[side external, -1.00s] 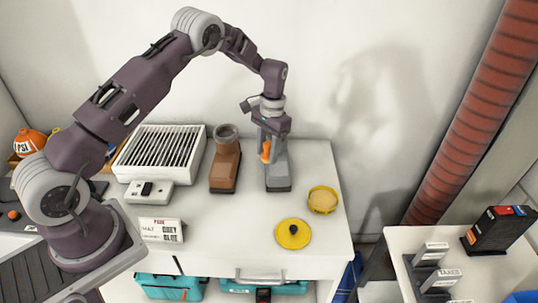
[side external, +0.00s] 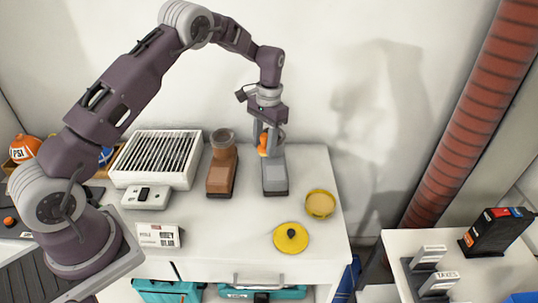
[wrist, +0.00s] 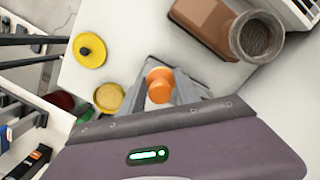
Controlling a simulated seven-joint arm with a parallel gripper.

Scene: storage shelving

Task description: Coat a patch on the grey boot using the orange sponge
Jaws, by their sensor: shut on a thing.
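The grey boot (side external: 275,174) stands upright on the white worktop, its toe toward the front. My gripper (side external: 266,146) points down over the boot's shaft and is shut on the orange sponge (side external: 263,144). The sponge shows in the wrist view (wrist: 159,84) between the fingers, with grey boot surface partly visible behind it. The fingers hide much of the boot's upper part, and I cannot tell whether the sponge touches it. An open round yellow tin (side external: 320,204) and its yellow lid with a dark knob (side external: 291,238) lie to the right and front.
A brown boot (side external: 222,172) stands just left of the grey one. A white slatted box (side external: 157,159), a switch box (side external: 145,196) and a label card (side external: 158,236) are further left. The wall is close behind. The worktop's front middle is clear.

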